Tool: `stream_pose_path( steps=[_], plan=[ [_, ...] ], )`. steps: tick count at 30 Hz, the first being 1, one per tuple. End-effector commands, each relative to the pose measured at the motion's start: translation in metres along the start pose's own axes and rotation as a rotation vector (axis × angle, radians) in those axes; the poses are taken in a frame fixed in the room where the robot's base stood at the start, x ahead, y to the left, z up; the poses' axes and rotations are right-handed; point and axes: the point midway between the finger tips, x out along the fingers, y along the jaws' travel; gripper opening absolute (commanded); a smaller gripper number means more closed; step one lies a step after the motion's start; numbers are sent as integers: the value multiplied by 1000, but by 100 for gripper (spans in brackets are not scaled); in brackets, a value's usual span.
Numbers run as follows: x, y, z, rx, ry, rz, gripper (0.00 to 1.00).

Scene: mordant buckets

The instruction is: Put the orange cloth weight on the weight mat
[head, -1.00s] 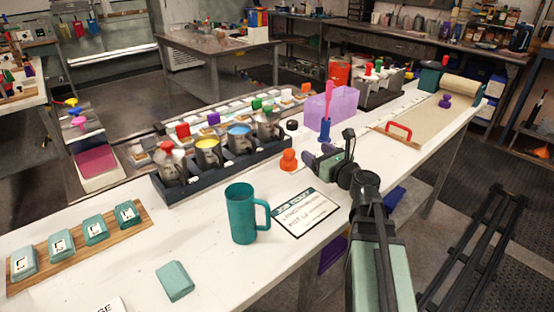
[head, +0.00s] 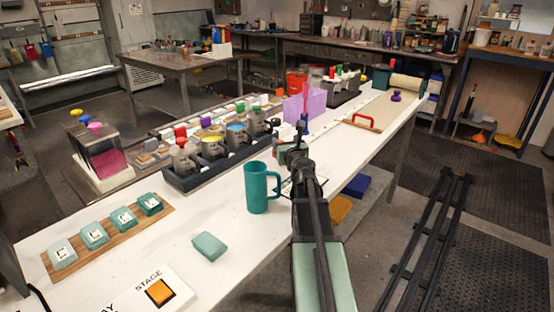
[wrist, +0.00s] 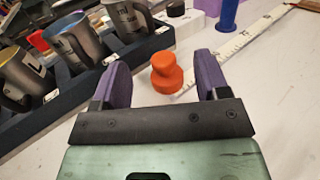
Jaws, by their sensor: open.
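The orange cloth weight (wrist: 166,74) is a small round knob on a wider base, standing upright on the white bench. In the wrist view it appears between the two purple fingers of my gripper (wrist: 160,70), with a gap on each side. My gripper is open and empty. In the head view my arm hides the weight and most of my gripper (head: 292,152). I cannot tell which surface is the weight mat.
A dark rack (head: 196,181) of metal jugs stands left of my gripper, and shows in the wrist view (wrist: 95,78). A teal mug (head: 257,188) stands nearer. A blue post (wrist: 228,14) and a purple bin (head: 303,107) stand beyond. A ruler strip (wrist: 238,42) lies right of the weight.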

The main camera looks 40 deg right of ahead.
Motion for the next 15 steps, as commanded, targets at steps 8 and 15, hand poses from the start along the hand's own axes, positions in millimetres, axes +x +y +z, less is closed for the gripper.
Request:
stream_pose_path(
  steps=[8,15],
  plan=[
    [13,0,-41,0,0,2,68],
    [32,0,-41,0,0,3,68]
  ],
)
